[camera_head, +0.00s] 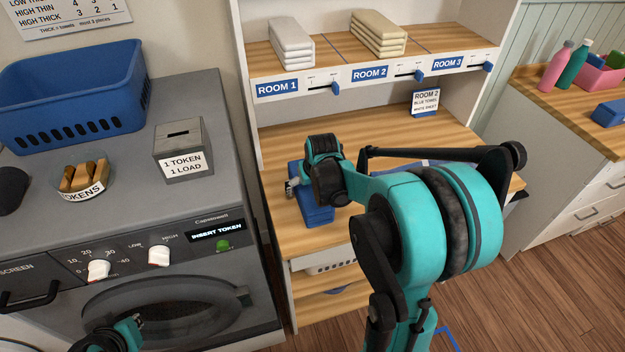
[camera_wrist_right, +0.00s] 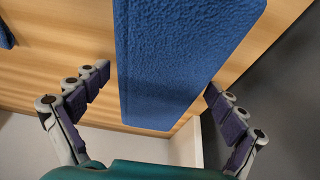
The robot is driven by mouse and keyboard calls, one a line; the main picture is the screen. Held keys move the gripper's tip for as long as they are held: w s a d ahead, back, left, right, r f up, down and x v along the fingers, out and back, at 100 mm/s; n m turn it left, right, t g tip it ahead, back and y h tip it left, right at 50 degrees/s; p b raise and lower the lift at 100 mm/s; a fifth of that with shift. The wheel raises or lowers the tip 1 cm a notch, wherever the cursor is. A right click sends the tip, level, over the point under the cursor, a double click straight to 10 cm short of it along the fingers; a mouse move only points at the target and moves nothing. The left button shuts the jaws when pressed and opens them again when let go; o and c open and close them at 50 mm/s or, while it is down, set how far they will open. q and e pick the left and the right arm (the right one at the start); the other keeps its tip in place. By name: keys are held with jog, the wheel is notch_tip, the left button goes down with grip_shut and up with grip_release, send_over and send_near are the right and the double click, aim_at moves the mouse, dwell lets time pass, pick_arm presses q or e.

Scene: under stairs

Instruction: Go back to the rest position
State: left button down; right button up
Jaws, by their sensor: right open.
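My right gripper (camera_wrist_right: 159,80) is open. In the right wrist view its fingers stand on either side of a blue folded towel (camera_wrist_right: 185,50), with a visible gap on the left. In the head view the towel (camera_head: 316,211) lies on the wooden shelf, under my right wrist, which hides most of the gripper (camera_head: 294,187). I cannot tell whether the fingers touch the towel. My left gripper (camera_head: 132,325) shows only partly at the lower left, in front of the washing machine (camera_head: 215,95); its jaws are too small and cut off to judge.
The shelf unit carries white towels (camera_head: 291,42) at ROOM 1 and cream towels (camera_head: 378,33) at ROOM 2. A ROOM 2 card (camera_head: 426,102) stands behind. A blue basket (camera_head: 75,95), a token box (camera_head: 184,150) and a token bowl (camera_head: 84,181) sit on the machine. Floor (camera_head: 490,290) shows at right.

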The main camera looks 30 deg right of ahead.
jog(key=v, duration=1)
jog(key=shift+s, duration=0.15)
jog(key=s+a+f+n+t+y, duration=0.1)
jog(key=s+a+f+n+t, duration=0.1)
jog(key=s+a, duration=1.2)
jog(key=shift+s+a+n+t, duration=0.2)
jog(key=shift+n+t, duration=0.2)
jog(key=shift+t, duration=0.1)
jog(key=shift+d, duration=0.1)
